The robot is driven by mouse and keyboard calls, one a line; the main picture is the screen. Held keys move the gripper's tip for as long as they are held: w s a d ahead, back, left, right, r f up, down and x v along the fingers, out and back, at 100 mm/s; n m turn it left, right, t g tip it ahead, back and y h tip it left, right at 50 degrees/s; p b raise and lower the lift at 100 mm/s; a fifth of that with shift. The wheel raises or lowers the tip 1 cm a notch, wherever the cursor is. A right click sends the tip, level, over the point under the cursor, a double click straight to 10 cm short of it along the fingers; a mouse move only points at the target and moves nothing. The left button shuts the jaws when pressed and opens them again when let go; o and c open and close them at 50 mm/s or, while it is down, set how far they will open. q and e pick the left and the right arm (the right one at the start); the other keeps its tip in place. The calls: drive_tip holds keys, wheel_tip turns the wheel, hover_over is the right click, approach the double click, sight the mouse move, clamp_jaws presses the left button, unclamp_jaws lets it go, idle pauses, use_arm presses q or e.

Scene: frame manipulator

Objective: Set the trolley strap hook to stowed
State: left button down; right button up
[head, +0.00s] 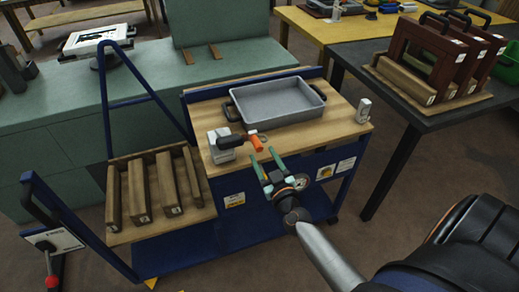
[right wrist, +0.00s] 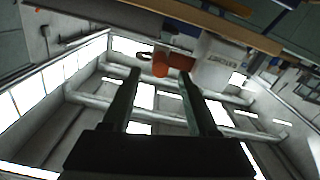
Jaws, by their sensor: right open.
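The trolley (head: 197,164) has a wooden top and a blue frame. On the front left of its top stands a pale block (head: 222,154) with a dark arm that points right and ends in an orange piece (head: 257,144); this looks like the strap hook. In the right wrist view the orange piece (right wrist: 160,66) shows between the fingertips, with the pale block (right wrist: 217,62) to its right. My right gripper (head: 263,155) is open and empty, just in front of and below the orange piece. I cannot tell whether they touch. My left gripper is out of view.
A grey tray (head: 277,101) with dark handles sits on the trolley top, behind the hook. A small pale block (head: 363,111) stands at the top's right edge. Timber pieces (head: 166,184) lie on the lower left shelf. A dark table (head: 434,117) with framed panels stands right.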

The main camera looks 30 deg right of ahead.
sight(261, 152)
drive_tip(key=shift+x, duration=1.9)
drive_tip(key=shift+c, duration=0.2)
clamp_jaws()
